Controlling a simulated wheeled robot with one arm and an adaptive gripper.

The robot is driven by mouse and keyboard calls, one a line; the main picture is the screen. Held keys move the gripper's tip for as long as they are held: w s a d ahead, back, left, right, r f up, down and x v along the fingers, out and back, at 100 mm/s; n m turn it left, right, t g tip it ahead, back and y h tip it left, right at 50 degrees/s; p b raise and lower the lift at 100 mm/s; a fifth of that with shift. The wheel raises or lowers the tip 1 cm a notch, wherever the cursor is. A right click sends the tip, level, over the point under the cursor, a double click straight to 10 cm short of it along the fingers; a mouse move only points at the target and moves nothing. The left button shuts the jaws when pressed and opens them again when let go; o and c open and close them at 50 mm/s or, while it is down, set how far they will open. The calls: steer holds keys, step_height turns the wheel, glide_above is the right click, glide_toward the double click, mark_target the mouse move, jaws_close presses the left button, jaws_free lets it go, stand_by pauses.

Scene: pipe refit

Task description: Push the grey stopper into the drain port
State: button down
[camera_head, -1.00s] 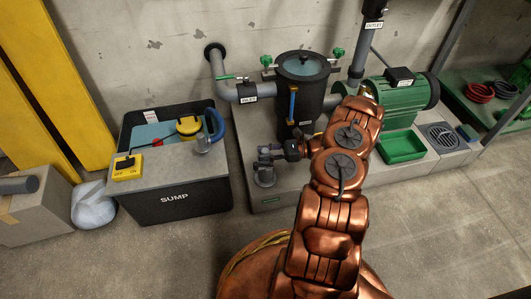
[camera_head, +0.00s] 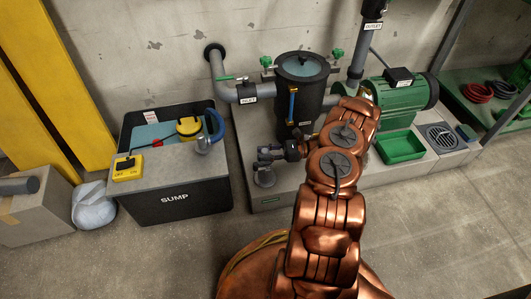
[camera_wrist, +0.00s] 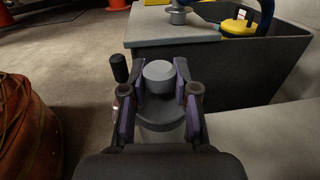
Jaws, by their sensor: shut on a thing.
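My gripper (camera_wrist: 160,92) is shut on a grey round-topped piece, the grey stopper (camera_wrist: 159,76), with a purple-lined finger on each side. A wider grey disc (camera_wrist: 160,112) shows below it in the wrist view. In the head view my gripper (camera_head: 268,153) is at the front left of the dark strainer pot (camera_head: 309,100), above the plinth's left end. A grey round part (camera_head: 264,177) shows just below the fingers. I cannot make out the drain port; my gripper and arm cover the pot's lower front. Whether the stopper touches the port cannot be told.
The sump (camera_head: 172,205) stands left of the plinth, with a grey fitting (camera_head: 203,146) and a blue hose on its top. A black knob (camera_wrist: 119,68) stands close beside my left finger. A green pump (camera_head: 400,100) and tray (camera_head: 402,148) are to the right.

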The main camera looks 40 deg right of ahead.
steer(key=shift+f, duration=0.6)
stand_by(0.4)
steer(key=c, duration=1.2)
jaws_free()
steer(key=shift+o, duration=0.2)
steer(key=shift+d, duration=0.1)
steer(key=b+v, duration=0.3)
steer(key=v, duration=0.8)
steer(key=shift+r, duration=0.1)
